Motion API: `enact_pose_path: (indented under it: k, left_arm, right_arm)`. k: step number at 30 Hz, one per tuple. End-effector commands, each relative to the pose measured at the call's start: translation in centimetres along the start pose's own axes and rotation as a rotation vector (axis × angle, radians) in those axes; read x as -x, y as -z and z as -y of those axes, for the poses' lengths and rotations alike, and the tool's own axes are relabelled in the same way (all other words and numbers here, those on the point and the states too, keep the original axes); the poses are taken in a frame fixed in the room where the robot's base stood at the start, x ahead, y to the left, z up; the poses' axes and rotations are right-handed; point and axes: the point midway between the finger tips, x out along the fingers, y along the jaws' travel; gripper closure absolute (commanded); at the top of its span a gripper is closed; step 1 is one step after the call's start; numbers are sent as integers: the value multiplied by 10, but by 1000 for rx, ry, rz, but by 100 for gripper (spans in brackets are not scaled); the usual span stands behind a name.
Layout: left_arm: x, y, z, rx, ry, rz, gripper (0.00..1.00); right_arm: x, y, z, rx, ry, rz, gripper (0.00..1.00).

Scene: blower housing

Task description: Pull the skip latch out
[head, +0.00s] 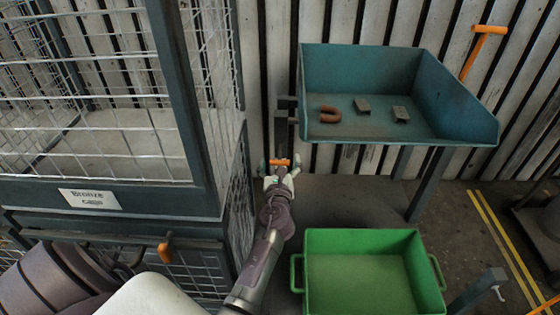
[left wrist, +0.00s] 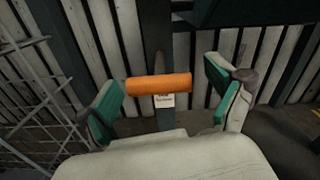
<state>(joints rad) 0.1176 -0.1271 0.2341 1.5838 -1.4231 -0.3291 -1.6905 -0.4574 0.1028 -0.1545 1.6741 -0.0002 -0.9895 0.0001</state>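An orange bar handle (head: 279,162), which looks like the skip latch's grip, is on a dark upright post left of the teal skip (head: 468,102). In the left wrist view the orange handle (left wrist: 158,84) lies crosswise in front of the post, above a small white label too small to read. My left gripper (head: 280,165) is at the handle with its fingers spread. In the left wrist view my left gripper (left wrist: 167,92) has one green-padded finger on each side of the handle, with gaps on both sides. My right gripper is not in view.
The skip holds a rusty U-shaped piece (head: 330,115) and two grey blocks. A green bin (head: 362,238) stands below it. A wire cage (head: 90,145) with a label rises close on the left. Another orange handle (head: 165,247) is low on the cage.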

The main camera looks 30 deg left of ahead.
Motion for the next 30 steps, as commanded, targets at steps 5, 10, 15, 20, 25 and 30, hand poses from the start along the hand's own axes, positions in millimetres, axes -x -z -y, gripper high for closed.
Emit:
enact_pose_path:
  k: [5, 10, 15, 20, 25, 30]
  left_arm:
    - [0, -1, 0, 1, 0, 2, 3]
    - [2, -1, 0, 2, 0, 2, 3]
    - [23, 0, 0, 2, -1, 0, 3]
    - [51, 0, 0, 1, 0, 0, 3]
    - [70, 0, -1, 0, -1, 0, 3]
    - [75, 0, 0, 2, 0, 1, 3]
  right_arm:
    - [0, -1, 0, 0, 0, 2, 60]
    - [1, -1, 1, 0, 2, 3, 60]
    - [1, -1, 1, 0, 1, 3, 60]
    - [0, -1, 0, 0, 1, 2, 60]
    - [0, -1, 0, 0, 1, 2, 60]
    - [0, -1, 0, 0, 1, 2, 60]
